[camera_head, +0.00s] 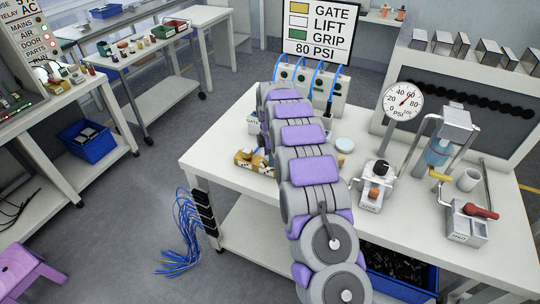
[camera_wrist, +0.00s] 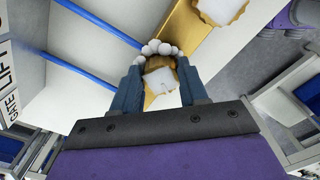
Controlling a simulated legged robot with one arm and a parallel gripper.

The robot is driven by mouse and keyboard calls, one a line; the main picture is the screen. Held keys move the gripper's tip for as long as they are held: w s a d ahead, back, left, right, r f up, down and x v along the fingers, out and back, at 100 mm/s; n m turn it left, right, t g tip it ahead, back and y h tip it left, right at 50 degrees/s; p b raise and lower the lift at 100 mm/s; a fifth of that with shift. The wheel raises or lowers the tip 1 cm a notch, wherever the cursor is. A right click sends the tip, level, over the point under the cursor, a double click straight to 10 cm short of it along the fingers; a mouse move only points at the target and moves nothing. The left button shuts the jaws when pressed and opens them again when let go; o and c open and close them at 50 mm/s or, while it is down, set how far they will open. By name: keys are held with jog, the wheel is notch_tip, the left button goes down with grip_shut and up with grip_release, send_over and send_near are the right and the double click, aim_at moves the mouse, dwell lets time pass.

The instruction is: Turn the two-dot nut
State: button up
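In the wrist view, my gripper (camera_wrist: 160,72) has its two blue-grey fingers apart, one on each side of a gold fitting with a worn pale face (camera_wrist: 160,82). A curved row of white beads (camera_wrist: 160,48) sits at the fingertips. I cannot tell whether the fingers press on the fitting. A second gold piece with a pale face (camera_wrist: 222,8) is at the top right. No dots can be made out on either, so the two-dot nut cannot be picked out. In the head view, my arm hides my gripper; yellow-gold parts (camera_head: 252,160) lie left of the arm.
The white table (camera_head: 225,150) carries a pressure gauge (camera_head: 403,101), a box with a black knob (camera_head: 376,182) and a red-handled device (camera_head: 468,222) right of my arm. Blue hoses (camera_head: 300,72) run below the sign (camera_head: 316,32). Blue cables (camera_head: 180,235) hang off the table's left side.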

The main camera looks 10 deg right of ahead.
jog(key=shift+a, duration=0.25)
jog(key=c, duration=0.5)
